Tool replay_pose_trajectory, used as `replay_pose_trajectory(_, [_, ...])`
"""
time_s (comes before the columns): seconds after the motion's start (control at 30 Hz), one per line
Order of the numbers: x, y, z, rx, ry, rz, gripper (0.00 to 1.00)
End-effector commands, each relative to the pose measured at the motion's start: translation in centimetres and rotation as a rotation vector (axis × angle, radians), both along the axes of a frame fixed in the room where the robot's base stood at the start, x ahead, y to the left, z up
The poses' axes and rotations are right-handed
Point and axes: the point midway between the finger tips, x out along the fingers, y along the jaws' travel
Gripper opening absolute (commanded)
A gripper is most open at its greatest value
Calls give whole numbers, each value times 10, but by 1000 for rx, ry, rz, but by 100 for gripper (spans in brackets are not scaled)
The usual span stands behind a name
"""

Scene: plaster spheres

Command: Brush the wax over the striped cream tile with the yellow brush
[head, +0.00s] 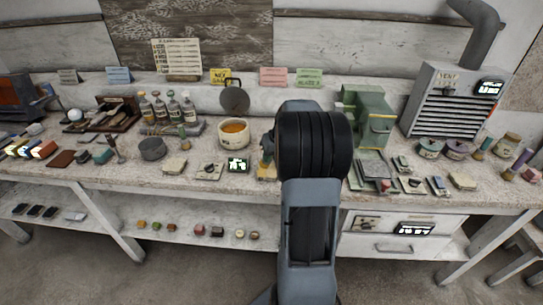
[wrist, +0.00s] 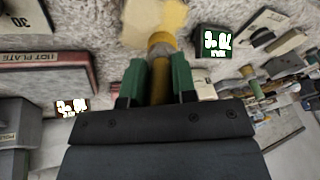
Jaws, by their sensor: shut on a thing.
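My gripper (wrist: 158,75) is shut on the yellow brush (wrist: 159,85), with its green fingers on either side of the handle. The brush's wide yellow head points to the top of the wrist view. A pale cream piece (wrist: 132,14) shows at the head's left edge; I cannot tell stripes on it or whether the brush touches it. In the head view my arm hides most of the gripper, and a bit of yellow (head: 266,172) shows left of it. A cream pot with amber wax (head: 234,127) stands left of the arm. Small cream tiles (head: 174,166) lie near the front edge.
A small display box (head: 238,165) stands close left of my arm; it also shows in the wrist view (wrist: 213,40). A hot plate (wrist: 45,62) is at the wrist view's left. A green machine (head: 377,125), jars (head: 430,147) and bottles (head: 174,107) crowd the bench.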

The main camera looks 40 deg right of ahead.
Motion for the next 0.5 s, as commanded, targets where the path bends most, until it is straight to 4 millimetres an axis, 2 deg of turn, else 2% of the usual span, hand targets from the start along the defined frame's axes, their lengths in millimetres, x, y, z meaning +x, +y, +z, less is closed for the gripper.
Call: replay_pose_trajectory(0.5, [-5,5,-3,0,0,0,0])
